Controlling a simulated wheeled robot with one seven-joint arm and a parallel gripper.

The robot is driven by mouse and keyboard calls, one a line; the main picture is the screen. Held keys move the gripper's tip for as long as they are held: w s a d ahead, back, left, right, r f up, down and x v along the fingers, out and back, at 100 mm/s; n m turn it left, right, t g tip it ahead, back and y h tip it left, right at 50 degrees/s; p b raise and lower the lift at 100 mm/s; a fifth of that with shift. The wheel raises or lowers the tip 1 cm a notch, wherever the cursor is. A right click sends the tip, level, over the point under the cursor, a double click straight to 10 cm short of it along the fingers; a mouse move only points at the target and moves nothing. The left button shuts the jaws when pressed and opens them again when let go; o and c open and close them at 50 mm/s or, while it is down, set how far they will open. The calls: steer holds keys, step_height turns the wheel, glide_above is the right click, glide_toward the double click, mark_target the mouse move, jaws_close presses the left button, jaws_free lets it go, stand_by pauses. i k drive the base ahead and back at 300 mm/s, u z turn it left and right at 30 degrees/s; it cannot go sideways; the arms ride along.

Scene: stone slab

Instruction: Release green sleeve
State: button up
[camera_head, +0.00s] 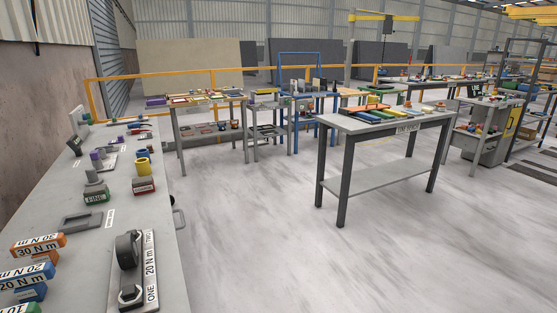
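I cannot pick out a green sleeve with certainty. On the long grey bench (70,195) at the left, a green block with a white label reading "FINE" (97,197) stands with a grey round part (93,177) on top of it.
The bench also bears a red block (144,187) with a yellow ring-shaped part (142,166) above it, labelled orange (38,244) and blue (25,275) blocks, and a dark tool on a plate (128,255). Another table (380,125) stands right; floor (260,230) between is clear.

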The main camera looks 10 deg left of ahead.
mark_target(88, 116)
steer(key=i, duration=2.85)
steer(key=u, duration=0.85)
steer(key=i, duration=1)
steer(key=u, duration=1.35)
steer(key=i, duration=1)
steer(key=u, duration=0.5)
steer(key=k, duration=1.35)
steer(key=z, duration=0.45)
steer(key=i, duration=0.7)
steer(key=z, duration=0.45)
